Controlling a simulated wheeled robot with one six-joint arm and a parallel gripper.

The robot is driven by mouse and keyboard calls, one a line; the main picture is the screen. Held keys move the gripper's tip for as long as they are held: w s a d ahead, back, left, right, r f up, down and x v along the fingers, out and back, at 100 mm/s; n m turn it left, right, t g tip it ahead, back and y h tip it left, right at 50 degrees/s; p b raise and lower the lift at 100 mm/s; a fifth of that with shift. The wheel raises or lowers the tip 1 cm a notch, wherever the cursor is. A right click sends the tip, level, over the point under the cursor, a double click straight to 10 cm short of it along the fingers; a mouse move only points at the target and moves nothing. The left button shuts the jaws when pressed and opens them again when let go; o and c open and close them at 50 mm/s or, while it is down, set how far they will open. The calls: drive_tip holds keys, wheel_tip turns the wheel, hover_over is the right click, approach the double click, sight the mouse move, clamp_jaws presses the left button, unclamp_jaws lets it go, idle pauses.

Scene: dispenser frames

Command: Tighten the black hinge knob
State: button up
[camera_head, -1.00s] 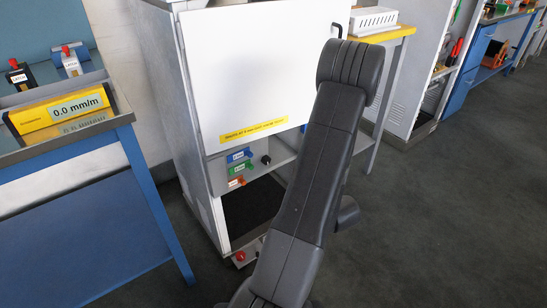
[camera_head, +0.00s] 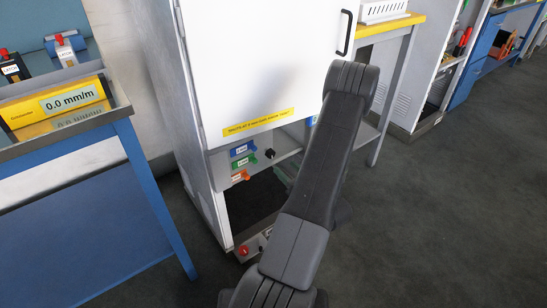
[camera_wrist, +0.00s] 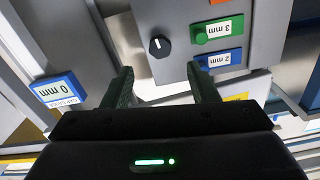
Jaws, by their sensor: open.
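The black knob (camera_wrist: 159,46) is round with a white pointer line and sits on the grey panel (camera_wrist: 182,72). It also shows in the head view (camera_head: 270,153), right of the coloured tabs under the white door. My gripper (camera_wrist: 160,68) is open and empty, its two dark fingers pointing at the panel. In the wrist view the knob lies beyond the fingertips, roughly midway between them, and looks clear of both. In the head view my arm hides most of the gripper.
Beside the knob are a green 3 mm tab (camera_wrist: 217,32), a blue 2 mm tab (camera_wrist: 218,61) and an orange tab (camera_head: 240,176). The white door (camera_head: 262,60) is above; a blue bench (camera_head: 70,150) stands left.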

sight(272, 155)
drive_tip(key=x, duration=0.8)
drive_tip(key=shift+w+a+b, duration=0.1)
drive_tip(key=shift+w+b, duration=0.05)
drive_tip(key=shift+b, duration=0.15)
drive_tip(key=c, duration=1)
drive_tip(key=shift+o, duration=0.2)
drive_tip(key=shift+m, duration=0.7)
drive_tip(key=o, duration=1)
drive_tip(key=shift+c, duration=0.2)
drive_tip(key=v, duration=1.3)
drive_tip(key=shift+s+d+p, duration=0.25)
drive_tip(key=shift+s+p, duration=0.1)
drive_tip(key=shift+p, duration=0.05)
